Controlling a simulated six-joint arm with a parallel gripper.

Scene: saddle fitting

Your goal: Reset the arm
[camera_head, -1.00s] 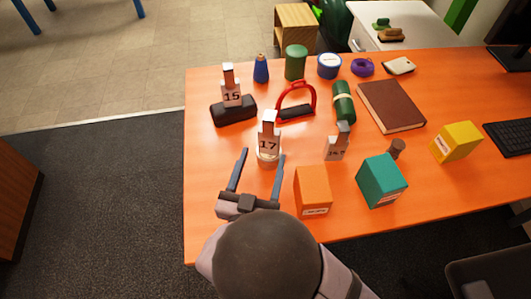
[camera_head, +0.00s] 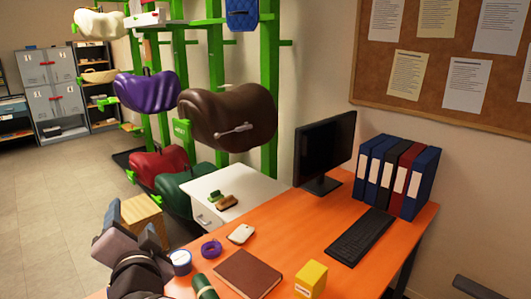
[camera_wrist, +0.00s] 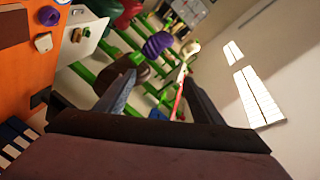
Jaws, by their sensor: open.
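My gripper (camera_wrist: 161,78) is raised and points away from the desk. In the wrist view its two fingers stand wide apart with nothing between them, and saddles on green racks show far beyond them. In the head view my gripper and wrist show at the lower left, in front of a wooden stool (camera_head: 146,214) and close to the desk's far left corner. Part of my arm is cut off by the bottom edge.
The orange desk (camera_head: 300,232) bears a monitor (camera_head: 325,148), keyboard (camera_head: 360,236), several binders (camera_head: 398,178), a brown book (camera_head: 247,274) and a yellow box (camera_head: 311,279). Beyond it are a white cabinet (camera_head: 262,182) and a brown saddle (camera_head: 230,115) on a green rack.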

